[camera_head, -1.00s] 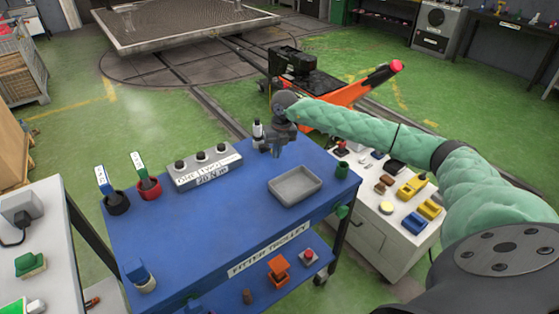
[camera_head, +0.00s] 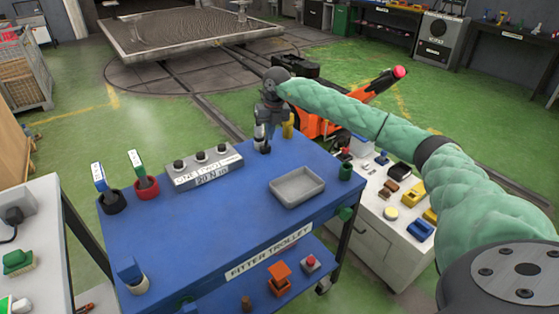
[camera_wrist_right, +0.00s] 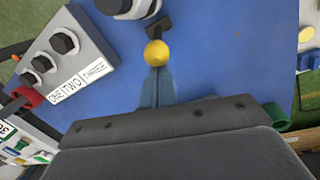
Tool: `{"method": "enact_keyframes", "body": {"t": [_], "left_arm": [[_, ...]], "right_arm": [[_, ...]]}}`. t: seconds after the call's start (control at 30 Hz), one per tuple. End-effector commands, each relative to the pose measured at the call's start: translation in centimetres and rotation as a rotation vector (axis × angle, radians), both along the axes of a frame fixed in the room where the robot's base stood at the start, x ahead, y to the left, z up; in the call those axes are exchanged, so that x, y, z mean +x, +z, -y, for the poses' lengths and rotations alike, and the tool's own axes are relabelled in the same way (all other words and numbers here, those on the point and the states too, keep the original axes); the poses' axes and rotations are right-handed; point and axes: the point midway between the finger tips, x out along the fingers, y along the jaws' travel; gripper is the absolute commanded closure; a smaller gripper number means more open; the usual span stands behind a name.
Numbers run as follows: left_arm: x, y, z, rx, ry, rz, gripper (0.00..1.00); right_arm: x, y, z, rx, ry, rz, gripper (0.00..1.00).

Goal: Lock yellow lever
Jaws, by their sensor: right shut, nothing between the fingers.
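A yellow upright piece (camera_head: 288,126) shows just right of my right gripper, at the far edge of the blue trolley; the gripper partly hides it. My right gripper (camera_head: 266,140) points down over the trolley's far side, beside a small silver and black cylinder (camera_head: 259,135). In the right wrist view, the shut, empty fingers (camera_wrist_right: 156,75) are at a round yellow knob (camera_wrist_right: 156,53). I cannot tell whether they touch it, or whether it is the same yellow piece. A black block (camera_wrist_right: 158,27) lies just beyond the knob. My left gripper is out of view.
A white cabinet (camera_head: 375,228) with small items stands right. The trolley's middle is clear.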

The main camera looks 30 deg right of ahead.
Motion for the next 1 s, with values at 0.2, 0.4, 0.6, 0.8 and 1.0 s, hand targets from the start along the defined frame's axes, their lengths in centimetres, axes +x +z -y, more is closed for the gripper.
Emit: {"method": "enact_keyframes", "body": {"t": [0.2,0.4,0.6,0.8,1.0], "left_arm": [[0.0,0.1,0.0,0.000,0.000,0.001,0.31],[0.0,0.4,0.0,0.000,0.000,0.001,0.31],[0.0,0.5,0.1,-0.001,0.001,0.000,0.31],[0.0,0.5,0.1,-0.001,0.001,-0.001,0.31],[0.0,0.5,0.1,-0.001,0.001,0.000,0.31]], "right_arm": [[0.0,0.2,0.0,0.000,0.000,0.000,1.00],[0.0,1.0,0.0,0.000,0.000,0.000,1.00],[0.0,1.6,0.0,0.000,0.000,0.000,1.00],[0.0,1.7,0.0,0.000,0.000,0.000,1.00],[0.0,1.6,0.0,0.000,0.000,0.000,1.00]]}}
